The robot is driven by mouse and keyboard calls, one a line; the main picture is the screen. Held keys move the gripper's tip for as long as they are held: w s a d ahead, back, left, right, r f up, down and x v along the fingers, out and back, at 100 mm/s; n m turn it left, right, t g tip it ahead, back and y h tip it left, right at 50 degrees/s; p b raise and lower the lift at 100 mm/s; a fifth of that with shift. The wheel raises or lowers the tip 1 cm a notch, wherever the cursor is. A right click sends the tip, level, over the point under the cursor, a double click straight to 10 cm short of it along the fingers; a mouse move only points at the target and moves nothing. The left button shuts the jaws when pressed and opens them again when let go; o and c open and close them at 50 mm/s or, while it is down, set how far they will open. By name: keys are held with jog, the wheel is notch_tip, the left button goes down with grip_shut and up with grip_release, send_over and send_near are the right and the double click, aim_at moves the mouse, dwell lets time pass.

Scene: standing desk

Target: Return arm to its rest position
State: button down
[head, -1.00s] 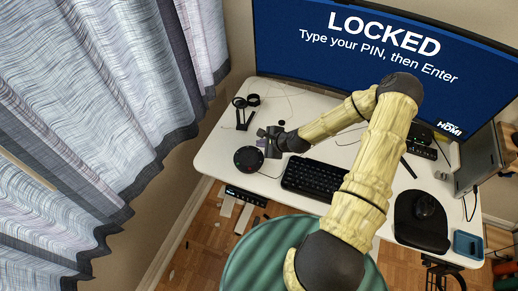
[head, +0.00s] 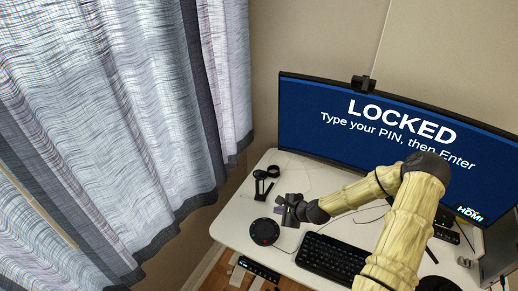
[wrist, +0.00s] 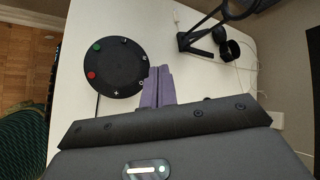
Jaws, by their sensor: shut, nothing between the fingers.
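My gripper (head: 284,209) hangs over the left part of the white desk (head: 240,226), and my arm reaches to it from the lower right. In the wrist view its purple fingers (wrist: 158,86) are closed together with nothing between them. A round black device (head: 264,231) lies on the desk just left of and nearer than the gripper. In the wrist view the device (wrist: 104,66) shows a red and a green button and lies beyond the fingers to the left.
A curved monitor (head: 350,115) reading "LOCKED" stands at the back. A black keyboard (head: 330,258) lies below my forearm. A black stand (head: 265,184) is at the back left of the desk. A curtain (head: 130,120) hangs at the left.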

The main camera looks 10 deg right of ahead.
jog(key=s+r+n+g+h, duration=0.4)
jog(key=s+r+n, duration=1.5)
jog(key=r, duration=0.5)
jog(key=shift+s+a+r+n+g+h, duration=0.25)
jog(key=shift+s+a+n+g+h, duration=0.2)
jog(key=shift+h, duration=0.25)
